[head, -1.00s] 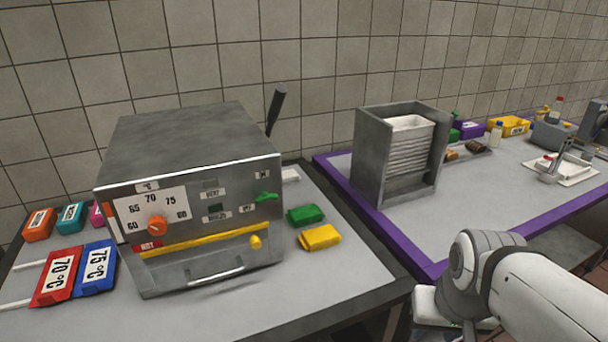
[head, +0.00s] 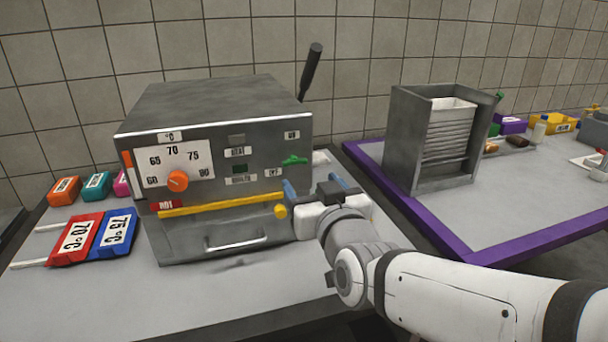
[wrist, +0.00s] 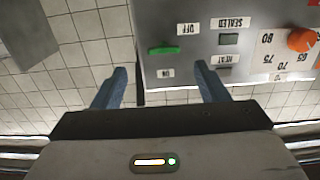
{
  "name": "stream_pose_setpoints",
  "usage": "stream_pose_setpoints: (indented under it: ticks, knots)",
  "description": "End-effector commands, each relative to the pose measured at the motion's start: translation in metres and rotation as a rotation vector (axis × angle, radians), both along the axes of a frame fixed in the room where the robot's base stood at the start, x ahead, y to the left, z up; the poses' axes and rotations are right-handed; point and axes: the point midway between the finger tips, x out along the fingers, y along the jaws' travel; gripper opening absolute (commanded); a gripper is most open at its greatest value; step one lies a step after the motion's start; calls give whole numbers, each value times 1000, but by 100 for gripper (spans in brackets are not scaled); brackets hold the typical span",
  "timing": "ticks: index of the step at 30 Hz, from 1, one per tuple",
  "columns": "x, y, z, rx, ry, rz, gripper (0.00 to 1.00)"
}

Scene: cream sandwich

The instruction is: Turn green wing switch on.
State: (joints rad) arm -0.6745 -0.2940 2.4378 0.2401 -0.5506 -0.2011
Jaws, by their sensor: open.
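The green wing switch (head: 294,160) is on the right side of the grey machine's front panel. In the wrist view the green switch (wrist: 164,50) lies level between the labels OFF and ON, with the picture upside down. My gripper (head: 314,186) is open and empty, close to the panel's right edge, just below and right of the switch. In the wrist view its two blue fingers (wrist: 162,80) are spread, with the switch ahead of the gap between them. I see no contact with the switch.
The grey machine (head: 212,107) also has an orange temperature knob (head: 177,181), a yellow bar (head: 220,204), a yellow knob (head: 281,211) and a black lever (head: 311,75). Red (head: 76,240) and blue (head: 113,232) temperature tags lie left. A tray rack (head: 438,140) stands right.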

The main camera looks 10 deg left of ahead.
Motion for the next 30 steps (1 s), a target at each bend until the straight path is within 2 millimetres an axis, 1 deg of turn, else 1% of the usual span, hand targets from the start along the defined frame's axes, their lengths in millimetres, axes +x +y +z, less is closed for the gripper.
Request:
stream_pose_setpoints:
  ticks: [2, 5, 15, 18, 22, 30]
  knots:
    - [0, 6, 2, 13, -23, 6, 67]
    - [6, 10, 5, 19, -32, 5, 67]
    - [47, 35, 5, 17, -29, 4, 67]
    - [57, 40, 5, 18, -30, 4, 67]
    - [63, 44, 5, 18, -30, 3, 67]
    - [65, 45, 5, 18, -30, 3, 67]
